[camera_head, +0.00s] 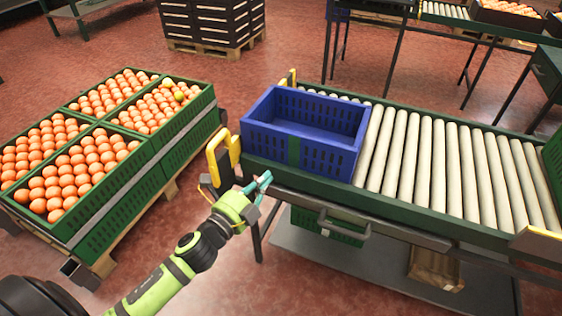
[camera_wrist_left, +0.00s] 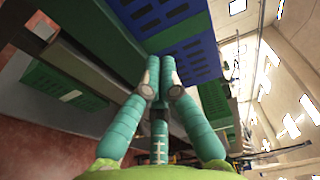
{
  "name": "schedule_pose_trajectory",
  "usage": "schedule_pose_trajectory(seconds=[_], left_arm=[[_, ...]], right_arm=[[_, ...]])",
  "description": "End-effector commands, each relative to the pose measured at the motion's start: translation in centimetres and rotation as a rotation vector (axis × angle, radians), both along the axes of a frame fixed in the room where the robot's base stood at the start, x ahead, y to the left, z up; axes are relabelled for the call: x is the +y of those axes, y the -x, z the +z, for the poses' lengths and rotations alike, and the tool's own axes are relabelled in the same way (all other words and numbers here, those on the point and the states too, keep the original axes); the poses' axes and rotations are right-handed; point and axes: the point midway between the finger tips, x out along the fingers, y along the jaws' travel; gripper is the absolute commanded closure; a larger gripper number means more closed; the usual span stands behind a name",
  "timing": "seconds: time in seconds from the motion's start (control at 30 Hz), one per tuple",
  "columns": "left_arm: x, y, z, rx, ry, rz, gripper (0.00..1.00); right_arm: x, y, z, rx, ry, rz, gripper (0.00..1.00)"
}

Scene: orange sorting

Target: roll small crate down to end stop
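The small blue crate (camera_head: 325,115) stands upright and empty on the left end of the roller conveyor (camera_head: 445,165). It has a green patch on its near wall. My left gripper (camera_head: 264,181) is just off the conveyor's near left edge, beside the crate's near left corner. Its teal fingertips (camera_wrist_left: 160,62) meet with nothing between them, in front of the crate wall (camera_wrist_left: 195,62) in the left wrist view. I cannot tell whether they touch it. At the right end a green wall (camera_head: 553,160) rises; I cannot tell if it is the end stop. My right gripper is not in view.
Rollers right of the crate are bare. A yellow bracket (camera_head: 223,150) stands at the conveyor's left end. Green crates of oranges (camera_head: 122,185) sit on a pallet at left. A green crate (camera_head: 330,226) and cardboard box (camera_head: 434,268) are under the conveyor.

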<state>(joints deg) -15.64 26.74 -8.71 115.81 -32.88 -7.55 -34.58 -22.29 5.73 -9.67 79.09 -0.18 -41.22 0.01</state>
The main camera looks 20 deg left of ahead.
Motion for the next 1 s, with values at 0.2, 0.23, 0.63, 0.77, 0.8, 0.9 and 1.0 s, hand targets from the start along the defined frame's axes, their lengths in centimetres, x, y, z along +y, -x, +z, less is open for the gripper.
schedule_pose_trajectory(seconds=[0.2, 0.23, 0.63, 0.77, 0.8, 0.9, 1.0], left_arm=[[-0.8, -4.1, 0.1, -0.002, -0.001, 0.001, 1.0], [-1.0, -4.6, 0.0, -0.002, 0.0, 0.0, 1.0], [-1.7, -7.5, -0.1, 0.002, 0.001, 0.0, 1.0], [-1.7, -7.5, -0.1, 0.003, 0.001, 0.0, 1.0], [-1.7, -7.5, -0.1, 0.002, 0.002, 0.0, 1.0], [-1.7, -7.5, -0.1, 0.002, 0.002, 0.0, 1.0], [-1.8, -8.1, -0.1, 0.001, 0.002, 0.0, 1.0]], right_arm=[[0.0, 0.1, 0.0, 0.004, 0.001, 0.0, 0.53], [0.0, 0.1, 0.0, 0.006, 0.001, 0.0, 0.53], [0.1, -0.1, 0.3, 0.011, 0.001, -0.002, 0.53], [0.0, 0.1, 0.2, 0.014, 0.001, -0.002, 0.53], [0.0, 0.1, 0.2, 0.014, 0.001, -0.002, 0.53], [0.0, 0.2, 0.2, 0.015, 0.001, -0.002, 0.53], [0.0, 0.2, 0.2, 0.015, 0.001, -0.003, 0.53]])
